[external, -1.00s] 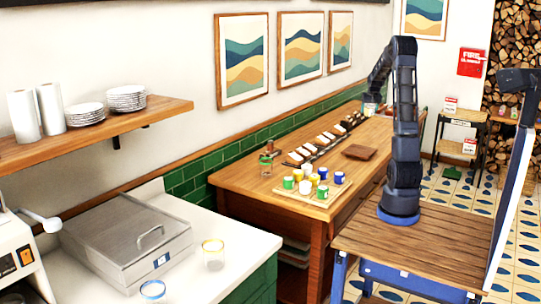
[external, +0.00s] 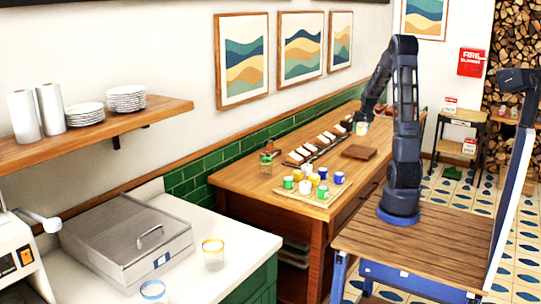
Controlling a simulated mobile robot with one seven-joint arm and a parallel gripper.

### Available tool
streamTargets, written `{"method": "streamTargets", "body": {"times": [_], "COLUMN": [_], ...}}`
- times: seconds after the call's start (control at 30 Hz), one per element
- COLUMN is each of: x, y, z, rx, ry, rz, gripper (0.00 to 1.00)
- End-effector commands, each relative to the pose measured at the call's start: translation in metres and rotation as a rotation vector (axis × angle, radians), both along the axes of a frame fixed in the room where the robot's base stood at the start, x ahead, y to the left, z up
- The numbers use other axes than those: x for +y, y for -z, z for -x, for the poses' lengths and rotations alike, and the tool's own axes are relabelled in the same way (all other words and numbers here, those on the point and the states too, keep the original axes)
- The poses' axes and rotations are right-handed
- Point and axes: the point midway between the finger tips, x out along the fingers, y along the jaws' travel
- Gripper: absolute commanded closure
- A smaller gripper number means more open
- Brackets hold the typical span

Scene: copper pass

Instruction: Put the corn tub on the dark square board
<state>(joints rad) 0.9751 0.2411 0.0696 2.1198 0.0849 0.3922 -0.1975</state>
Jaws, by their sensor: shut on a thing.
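My gripper (external: 363,120) is shut on a small pale tub (external: 361,129), which hangs just below the fingers. Its contents are too small to read, so I cannot confirm from its look that it is the corn tub. The dark square board (external: 358,152) lies flat on the wooden counter, and its visible top is bare. The held tub appears above and behind the board, apart from it.
A light wooden tray (external: 322,199) with several coloured cups stands nearer on the counter (external: 235,181). A row of dark containers with white tops (external: 318,144) runs along the wall side, left of the board. A jar (external: 266,163) stands near the left edge.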

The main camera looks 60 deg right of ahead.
Motion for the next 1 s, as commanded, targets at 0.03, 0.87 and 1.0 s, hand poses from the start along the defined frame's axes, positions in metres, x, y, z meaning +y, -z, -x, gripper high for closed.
{"method": "streamTargets", "body": {"times": [0.03, 0.87, 1.0], "x": [0.0, 0.0, 0.0], "y": [0.013, 0.098, 0.097], "z": [0.001, 0.0, 0.0], "rx": [0.003, 0.001, 0.0], "ry": [0.001, 0.0, 0.0], "rz": [-0.004, -0.001, 0.0], "gripper": [0.6, 0.6, 0.6]}}
